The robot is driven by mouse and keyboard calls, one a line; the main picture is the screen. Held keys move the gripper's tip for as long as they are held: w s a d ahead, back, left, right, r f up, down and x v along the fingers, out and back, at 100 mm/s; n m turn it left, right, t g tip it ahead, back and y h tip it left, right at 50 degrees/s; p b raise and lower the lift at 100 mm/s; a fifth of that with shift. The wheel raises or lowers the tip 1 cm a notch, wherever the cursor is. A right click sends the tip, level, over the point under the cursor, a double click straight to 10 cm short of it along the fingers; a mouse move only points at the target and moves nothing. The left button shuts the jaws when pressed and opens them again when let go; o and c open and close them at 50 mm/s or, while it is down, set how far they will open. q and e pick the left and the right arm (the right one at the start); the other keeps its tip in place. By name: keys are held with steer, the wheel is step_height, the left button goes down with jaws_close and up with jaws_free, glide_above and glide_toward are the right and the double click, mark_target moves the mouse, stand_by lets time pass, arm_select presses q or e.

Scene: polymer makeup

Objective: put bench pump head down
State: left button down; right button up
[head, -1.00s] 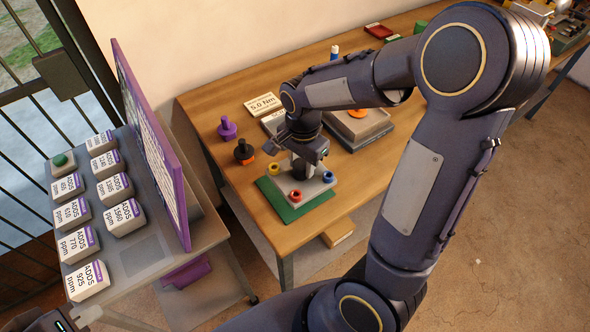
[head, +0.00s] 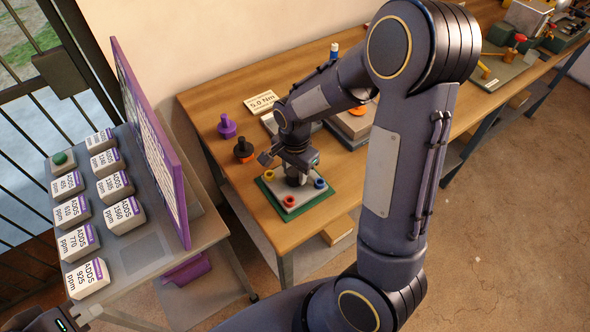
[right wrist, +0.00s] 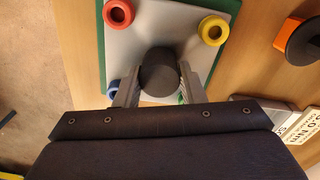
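The bench pump head is a dark grey, round-topped piece (right wrist: 158,72) between the fingers of my right gripper (right wrist: 160,80) in the right wrist view. The fingers appear to touch both its sides. In the head view my right gripper (head: 296,172) is low over a light grey plate (head: 302,197) on a green base (head: 318,199). The plate carries red (head: 289,201), yellow (head: 269,175) and blue (head: 320,183) rings near its corners. The piece is over the plate's middle; I cannot tell whether it touches. My left gripper (head: 80,317) is only partly seen at bottom left.
A black-and-orange knob (head: 244,152) and a purple knob (head: 227,126) stand left of the plate. A "5.0 Nm" sign (head: 262,102) and a grey block (head: 350,125) are behind. The left table holds several ADDS boxes (head: 88,278) and a purple-edged panel (head: 160,150).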

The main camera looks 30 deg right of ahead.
mark_target(295, 171)
steer(key=o, duration=0.4)
step_height(295, 171, up, 12)
steer(key=shift+s+a+r+n+t+y, duration=0.85)
steer(key=shift+s+n, duration=1.25)
steer(key=shift+s, duration=0.75)
steer(key=shift+s+a+r+n+t+y, duration=0.4)
steer(key=shift+s+a+n+t, duration=0.45)
steer(key=shift+s+n, duration=1.65)
steer(key=shift+s+a+r+n+t+y, duration=0.65)
steer(key=shift+s+n+t, duration=0.75)
steer(key=shift+s, duration=1.85)
steer(key=shift+n+g, duration=0.3)
